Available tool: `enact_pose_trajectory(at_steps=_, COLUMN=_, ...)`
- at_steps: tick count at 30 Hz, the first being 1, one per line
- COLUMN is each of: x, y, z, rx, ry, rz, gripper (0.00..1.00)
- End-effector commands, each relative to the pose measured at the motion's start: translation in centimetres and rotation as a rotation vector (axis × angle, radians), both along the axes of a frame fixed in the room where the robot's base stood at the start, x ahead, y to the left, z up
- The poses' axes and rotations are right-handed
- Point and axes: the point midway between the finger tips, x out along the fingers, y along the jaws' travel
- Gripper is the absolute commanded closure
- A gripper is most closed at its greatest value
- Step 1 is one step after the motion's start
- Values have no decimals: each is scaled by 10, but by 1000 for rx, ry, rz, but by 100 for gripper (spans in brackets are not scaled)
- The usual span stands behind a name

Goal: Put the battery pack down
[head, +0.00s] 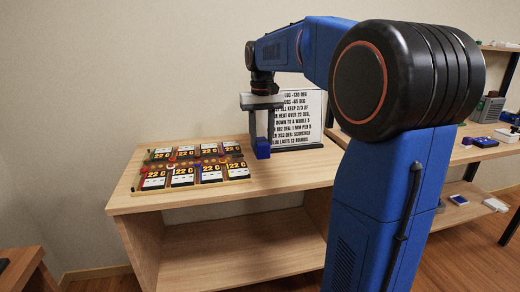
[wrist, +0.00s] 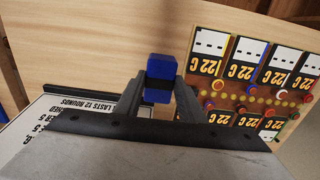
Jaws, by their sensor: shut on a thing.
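The battery pack (head: 263,149) is a small blue block with a dark band. My gripper (head: 263,138) is shut on it, with one finger on each side, and points down over the wooden bench. In the wrist view the blue pack (wrist: 161,68) sits between the tips of my gripper (wrist: 160,88). The head view does not clearly show whether the pack touches the bench top (head: 282,174) or hangs just above it.
A board of several "22 C" cards with coloured knobs (head: 196,170) lies to the left on the bench. A printed sign (head: 302,115) stands behind my gripper. Bare bench lies in front and to the right. More shelves with small items (head: 488,108) are at the far right.

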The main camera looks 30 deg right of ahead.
Motion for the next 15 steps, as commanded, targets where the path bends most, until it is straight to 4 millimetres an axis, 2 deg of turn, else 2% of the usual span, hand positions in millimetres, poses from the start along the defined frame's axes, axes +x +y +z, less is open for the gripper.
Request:
enact_pose_trajectory(at_steps=10, x=0, y=0, z=-38, rx=0, ry=1, rz=0, gripper=100)
enact_pose_trajectory(at_steps=15, x=0, y=0, z=-41, rx=0, ry=-1, rz=0, gripper=100)
